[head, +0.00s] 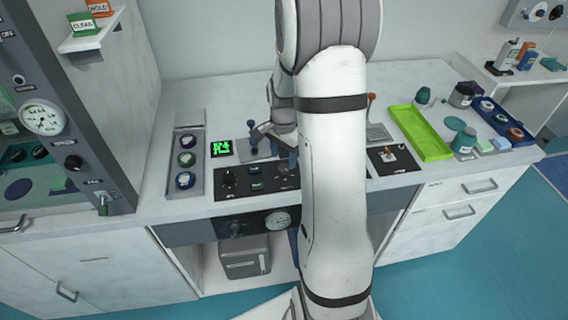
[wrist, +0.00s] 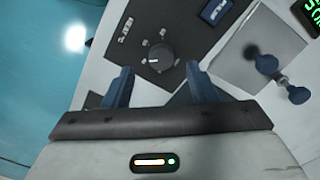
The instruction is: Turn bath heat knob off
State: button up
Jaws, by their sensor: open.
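A round dark knob (wrist: 155,60) with a white pointer mark sits on the dark control panel (wrist: 185,30). A small white label beside it is hard to read; it may be the bath heat label. My gripper (wrist: 160,78) is open, with its two blue fingers on either side of the knob's near side in the wrist view. I cannot tell whether they touch it. In the head view the same knob (head: 281,169) shows dimly beside my arm, which hides most of the gripper.
A lime tray (head: 418,132) lies right of my arm.

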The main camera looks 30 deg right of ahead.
aim_at(284, 168)
jog(key=shift+r, duration=1.7)
